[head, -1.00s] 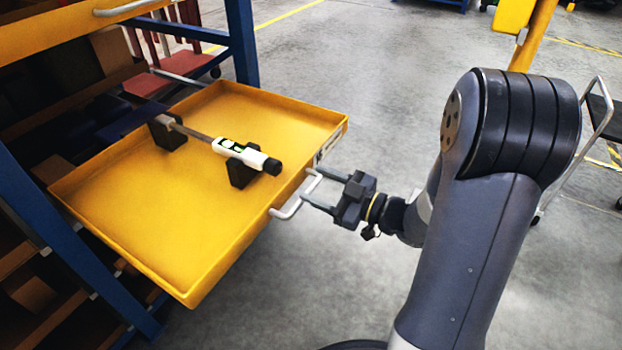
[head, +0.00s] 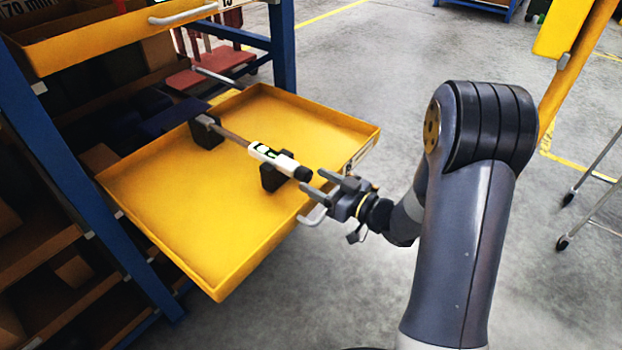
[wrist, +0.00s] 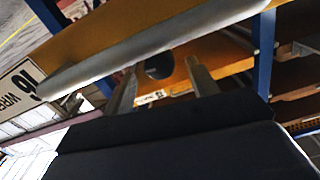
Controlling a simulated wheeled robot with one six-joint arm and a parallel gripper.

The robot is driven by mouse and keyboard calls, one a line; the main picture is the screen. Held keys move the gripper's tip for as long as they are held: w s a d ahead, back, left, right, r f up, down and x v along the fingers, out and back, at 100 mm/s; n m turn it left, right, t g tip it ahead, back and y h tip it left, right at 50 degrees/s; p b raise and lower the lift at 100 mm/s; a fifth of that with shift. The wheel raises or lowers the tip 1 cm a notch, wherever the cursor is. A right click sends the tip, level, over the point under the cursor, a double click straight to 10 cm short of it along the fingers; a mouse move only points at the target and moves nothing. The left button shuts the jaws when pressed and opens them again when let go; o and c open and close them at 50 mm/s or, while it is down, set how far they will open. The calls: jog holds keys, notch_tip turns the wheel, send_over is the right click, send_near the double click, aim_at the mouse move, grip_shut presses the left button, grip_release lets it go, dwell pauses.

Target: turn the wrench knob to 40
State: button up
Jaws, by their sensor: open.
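The wrench (head: 270,155) is a bar with a white body and small dark-green displays. It lies across two black rests (head: 274,178) in the yellow drawer. Its black knob (head: 303,173) is the end facing my gripper. My gripper (head: 317,181) is open and empty, with its fingertips just right of the knob, near the drawer's front edge. In the wrist view the round black knob (wrist: 158,66) shows between the two fingers, apparently beyond their tips. Any number or scale on the knob cannot be read.
The pulled-out yellow drawer (head: 190,245) has a grey handle (head: 312,217) below my gripper; the handle crosses the wrist view. Another yellow drawer (head: 100,38) is above left, in a blue-framed rack (head: 283,50). Much of the drawer floor is bare.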

jog(key=shift+x, duration=1.3)
jog(key=shift+d, duration=0.1)
jog(key=shift+c, duration=0.2)
jog(key=c, duration=0.9)
jog(key=shift+b, duration=0.3)
